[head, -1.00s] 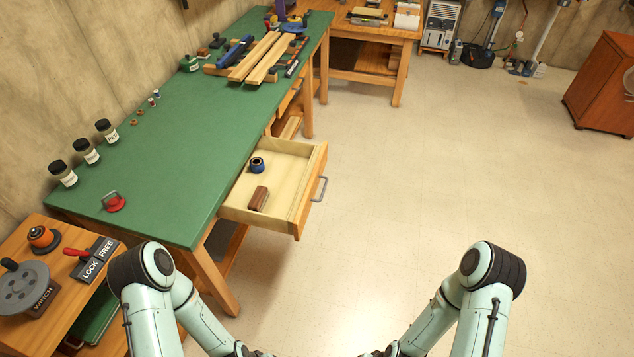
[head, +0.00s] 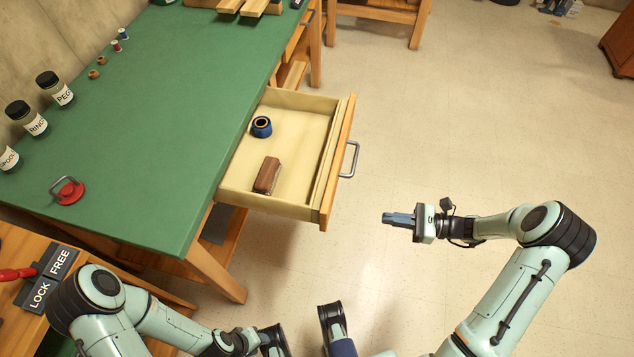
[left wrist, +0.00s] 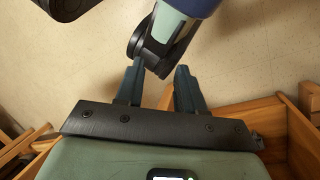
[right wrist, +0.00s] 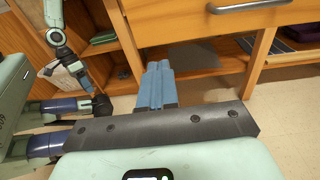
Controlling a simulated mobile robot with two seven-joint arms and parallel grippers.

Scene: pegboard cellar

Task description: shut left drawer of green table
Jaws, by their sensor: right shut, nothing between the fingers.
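The left drawer (head: 285,205) of the green table (head: 150,120) is pulled out, its wooden front and grey handle (head: 350,159) facing the floor at right. A blue ring-shaped roll (head: 262,127) and a brown block (head: 267,175) lie inside. My right gripper (head: 386,218) is shut and empty, in front of the drawer's near corner and apart from it. In the right wrist view its fingers (right wrist: 157,68) are together below the drawer front (right wrist: 185,22) and handle (right wrist: 250,6). My left gripper's fingers (left wrist: 156,68) are apart in the left wrist view; the head view does not show them clearly.
Jars (head: 35,118), spools and a red suction cup (head: 68,191) stand on the green top. A wooden side table with a LOCK/FREE plate (head: 48,280) is at near left. The floor (head: 470,110) right of the drawer is clear.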

